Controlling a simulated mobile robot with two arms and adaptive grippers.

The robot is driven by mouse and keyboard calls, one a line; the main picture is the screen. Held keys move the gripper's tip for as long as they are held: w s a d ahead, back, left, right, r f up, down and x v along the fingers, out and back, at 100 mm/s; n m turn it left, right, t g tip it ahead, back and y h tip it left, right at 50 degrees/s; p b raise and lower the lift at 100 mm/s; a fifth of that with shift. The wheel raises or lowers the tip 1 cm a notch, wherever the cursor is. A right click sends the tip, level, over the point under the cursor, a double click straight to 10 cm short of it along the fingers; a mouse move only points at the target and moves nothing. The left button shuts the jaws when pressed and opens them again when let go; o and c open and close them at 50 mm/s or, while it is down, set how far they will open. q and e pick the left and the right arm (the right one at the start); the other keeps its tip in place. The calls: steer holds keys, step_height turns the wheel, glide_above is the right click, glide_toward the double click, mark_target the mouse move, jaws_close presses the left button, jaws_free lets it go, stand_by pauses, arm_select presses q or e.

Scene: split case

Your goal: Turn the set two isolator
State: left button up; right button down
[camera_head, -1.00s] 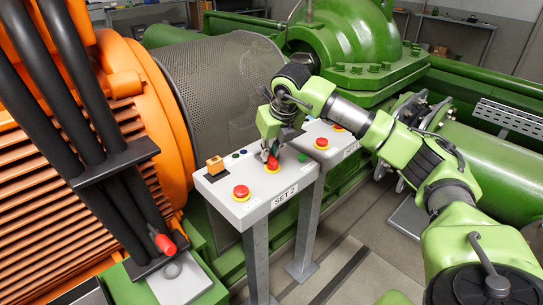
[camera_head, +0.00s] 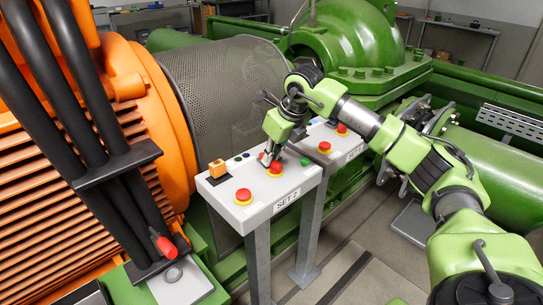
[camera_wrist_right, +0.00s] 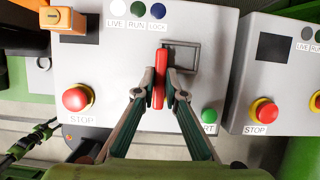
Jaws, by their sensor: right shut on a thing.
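The set two isolator has a red handle (camera_wrist_right: 160,78) in the middle of the grey "SET 2" panel (camera_head: 223,190). In the wrist view the handle stands upright in the picture, edge-on between my fingertips. My right gripper (camera_head: 270,158) is over the panel in the head view, its fingers pointing down. In the wrist view, the right gripper (camera_wrist_right: 160,75) is shut on the red handle. The fingers partly hide the isolator's base in the head view, where its red and yellow part (camera_head: 276,170) shows.
On the same panel are a red stop button (camera_head: 243,195), a green start button (camera_wrist_right: 209,116) and an orange block (camera_head: 216,167). A second panel (camera_wrist_right: 280,70) with its own stop button (camera_wrist_right: 263,111) stands close on the right. An orange motor (camera_head: 120,110) fills the left.

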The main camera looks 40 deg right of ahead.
steer(key=c, duration=2.1)
jaws_free()
steer(key=v, duration=1.2)
steer(key=shift+d, duration=0.1)
steer(key=shift+s+f, duration=0.1)
steer(key=shift+f, duration=0.05)
